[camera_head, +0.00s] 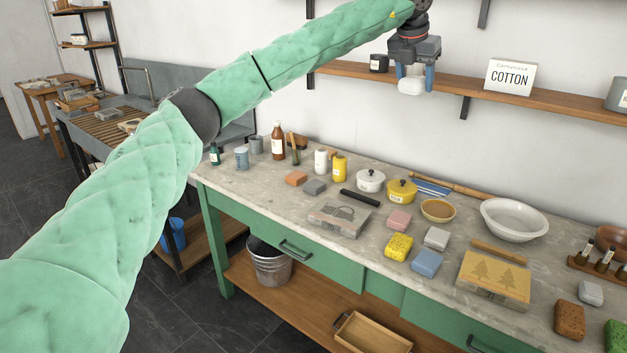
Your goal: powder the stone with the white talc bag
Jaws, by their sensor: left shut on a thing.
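My left gripper (413,76) is high above the back of the bench, near the wall shelf. It is shut on the white talc bag (411,87), which hangs below the fingers in the air. A grey stone (338,230) with a dark drawing lies flat on the bench near its front edge, below and left of the gripper. A second stone (491,296), with a yellowish top showing two trees, lies farther right. The bag is well above both stones and touches neither. My right gripper is not in view.
The bench (262,195) holds a yellow sponge (398,247), a blue block (426,262), a pink block (399,220), a white pot (370,181), a yellow pot (401,192) and a white basin (514,219). Bottles stand back left. The wall shelf (463,88) is close to the gripper.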

